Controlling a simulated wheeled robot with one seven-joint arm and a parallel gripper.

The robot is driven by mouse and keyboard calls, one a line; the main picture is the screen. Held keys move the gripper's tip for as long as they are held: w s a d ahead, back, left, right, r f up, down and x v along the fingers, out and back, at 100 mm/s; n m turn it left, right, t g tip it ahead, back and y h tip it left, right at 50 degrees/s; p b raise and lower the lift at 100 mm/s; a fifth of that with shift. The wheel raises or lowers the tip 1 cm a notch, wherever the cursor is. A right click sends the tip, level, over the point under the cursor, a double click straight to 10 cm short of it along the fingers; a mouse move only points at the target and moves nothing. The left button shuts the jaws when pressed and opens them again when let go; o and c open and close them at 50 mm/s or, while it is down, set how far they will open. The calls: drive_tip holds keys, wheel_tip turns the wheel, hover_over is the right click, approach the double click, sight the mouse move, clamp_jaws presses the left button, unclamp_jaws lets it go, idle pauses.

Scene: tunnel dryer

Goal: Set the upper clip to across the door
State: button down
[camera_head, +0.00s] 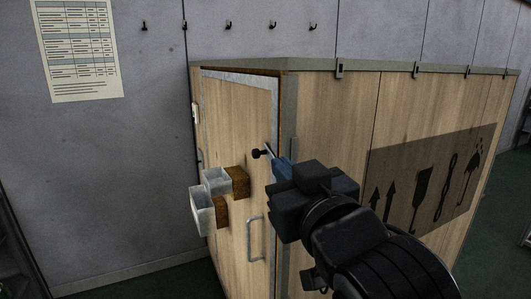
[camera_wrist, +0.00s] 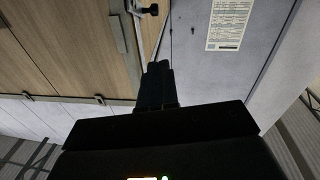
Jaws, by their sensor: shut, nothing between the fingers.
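The upper clip (camera_head: 261,153) shows as a small black knob with a thin grey bar, near the upper right edge of the wooden door (camera_head: 232,120). Its exact angle is hard to tell, as the bar is partly hidden by my gripper. In the wrist view the black clip knob (camera_wrist: 150,9) shows at the top, beyond the fingertips. My gripper (camera_head: 279,171) is shut and empty, just right of and below the clip; a small gap seems to lie between them. The shut fingers (camera_wrist: 157,70) point towards the door corner in the wrist view.
A metal door handle (camera_head: 249,240) is below the clip. Grey-and-brown blocks (camera_head: 203,210) jut out from the door's middle. The wooden side panel (camera_head: 335,110) fills the right. A printed sheet (camera_head: 78,50) and several hooks (camera_head: 228,26) are on the grey wall.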

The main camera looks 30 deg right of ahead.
drive_tip(key=shift+w+b, duration=0.75)
drive_tip(key=shift+b, duration=0.65)
approach(260, 154)
drive_tip(key=w+r, duration=0.3)
drive_tip(key=r, duration=0.2)
drive_tip(key=w+f+b, duration=0.2)
drive_tip(key=w+f, duration=0.1)
drive_tip(key=shift+w+a+f, duration=0.1)
drive_tip(key=shift+w+f, duration=0.05)
drive_tip(key=shift+w, duration=0.15)
